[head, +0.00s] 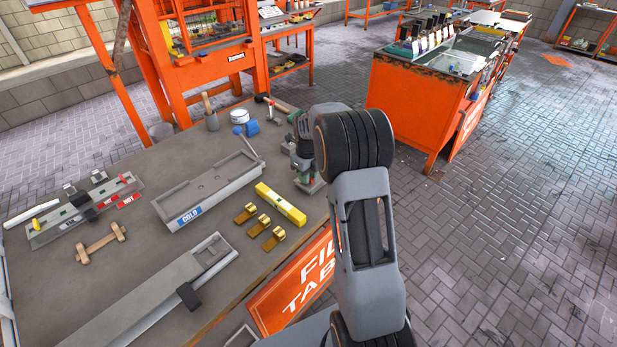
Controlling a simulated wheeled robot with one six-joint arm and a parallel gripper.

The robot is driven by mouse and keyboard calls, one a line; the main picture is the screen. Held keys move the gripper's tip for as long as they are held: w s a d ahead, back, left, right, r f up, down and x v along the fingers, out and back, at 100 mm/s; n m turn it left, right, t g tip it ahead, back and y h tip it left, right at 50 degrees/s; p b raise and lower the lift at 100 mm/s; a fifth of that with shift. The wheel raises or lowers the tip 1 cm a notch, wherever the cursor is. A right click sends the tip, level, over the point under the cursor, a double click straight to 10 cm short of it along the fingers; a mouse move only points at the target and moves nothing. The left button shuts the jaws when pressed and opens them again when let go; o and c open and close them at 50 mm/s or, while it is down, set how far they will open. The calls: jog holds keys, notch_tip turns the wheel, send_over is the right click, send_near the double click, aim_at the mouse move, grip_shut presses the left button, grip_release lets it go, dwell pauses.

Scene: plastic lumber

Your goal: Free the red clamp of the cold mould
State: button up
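The cold mould (207,190) is a long grey trough with a blue COLD label (190,216), lying on the grey table in the head view. A thin lever (246,146) with a blue tip stands at its far end. I cannot make out a red clamp on this mould. A red handle (122,178) shows on the grey fixture (84,210) at the left, which carries red HOT labels. My arm rises at the right of the cold mould, apart from it in the picture. I cannot make out my gripper's fingers.
A yellow level (281,204) and several brass pieces (264,222) lie right of the mould. A green-grey device (303,160) stands partly behind my arm. A long grey profile (170,292) lies in front, a wooden piece (101,243) at left. Bare tabletop shows between them.

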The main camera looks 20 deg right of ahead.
grip_shut()
jog(key=n, duration=0.4)
jog(key=shift+n, duration=0.4)
jog(key=n, duration=0.3)
jog(key=shift+n, duration=1)
